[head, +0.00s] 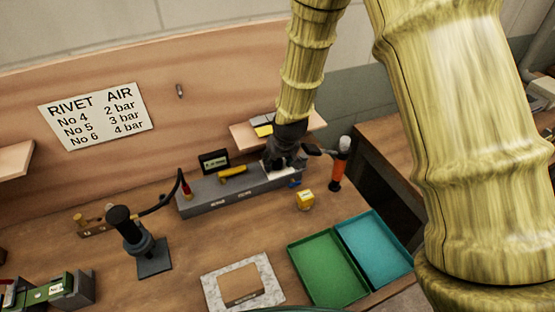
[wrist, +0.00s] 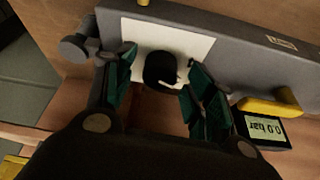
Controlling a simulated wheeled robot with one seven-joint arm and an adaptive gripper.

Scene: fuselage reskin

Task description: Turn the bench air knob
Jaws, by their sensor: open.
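The black air knob (wrist: 161,70) with a white pointer mark sits on a white plate (wrist: 190,45) on the grey bench unit (wrist: 240,40). My gripper (wrist: 158,80) is open, with one green-padded finger on each side of the knob. Gaps show between the pads and the knob in the wrist view. In the head view my gripper (head: 284,160) is over the right end of the grey unit (head: 215,198) and hides the knob.
A yellow handle (head: 232,172) lies on the unit beside the display. An orange-and-black tool (head: 339,165) stands to the right, and a yellow block (head: 305,200) is in front. Green (head: 328,270) and teal (head: 375,258) trays lie at the front right. A sign (head: 98,115) lists rivet pressures.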

